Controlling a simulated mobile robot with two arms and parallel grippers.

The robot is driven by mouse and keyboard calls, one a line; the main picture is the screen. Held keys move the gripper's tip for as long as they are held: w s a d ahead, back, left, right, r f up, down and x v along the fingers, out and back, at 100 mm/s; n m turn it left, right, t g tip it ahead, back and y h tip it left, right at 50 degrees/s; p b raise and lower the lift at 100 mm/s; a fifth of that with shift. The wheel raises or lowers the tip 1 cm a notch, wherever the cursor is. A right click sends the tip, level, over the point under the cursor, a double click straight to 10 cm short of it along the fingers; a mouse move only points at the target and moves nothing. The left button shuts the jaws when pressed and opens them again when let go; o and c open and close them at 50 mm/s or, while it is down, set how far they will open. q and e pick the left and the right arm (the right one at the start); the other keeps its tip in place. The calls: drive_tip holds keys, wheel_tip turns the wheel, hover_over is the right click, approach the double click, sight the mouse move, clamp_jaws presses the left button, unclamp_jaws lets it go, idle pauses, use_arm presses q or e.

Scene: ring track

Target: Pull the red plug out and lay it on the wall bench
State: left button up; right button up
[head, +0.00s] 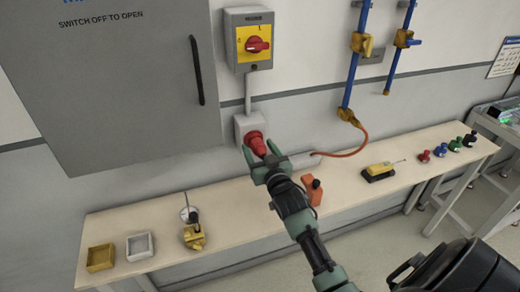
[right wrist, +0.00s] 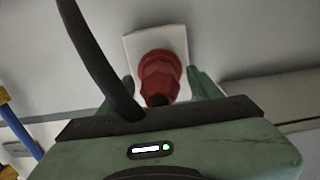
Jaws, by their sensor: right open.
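The red plug (head: 256,144) sits in a pale socket box (head: 243,125) on the wall, just above the bench. It also shows in the right wrist view (right wrist: 159,76), with the white socket plate (right wrist: 152,42) behind it. My right gripper (head: 262,160) is open at the plug, its green fingers on either side of it in the wrist view. I cannot tell whether the fingers touch it. The wall bench (head: 150,213) is a long pale wooden top along the wall. My left gripper is not in view.
A red rotary switch (head: 257,45) on a yellow plate is above the socket. On the bench are yellow (head: 101,257) and white trays (head: 140,246), a brass fitting (head: 194,236), an orange tool (head: 312,189), a yellow tool (head: 379,171) and several coloured knobs. Bare bench lies left of the gripper.

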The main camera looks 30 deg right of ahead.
idle(0.8)
clamp_jaws()
drive_tip(key=shift+p+v, duration=0.75)
drive_tip(key=shift+v, duration=0.2)
drive_tip(key=shift+p+v, duration=1)
drive_tip(key=shift+v, duration=1.1)
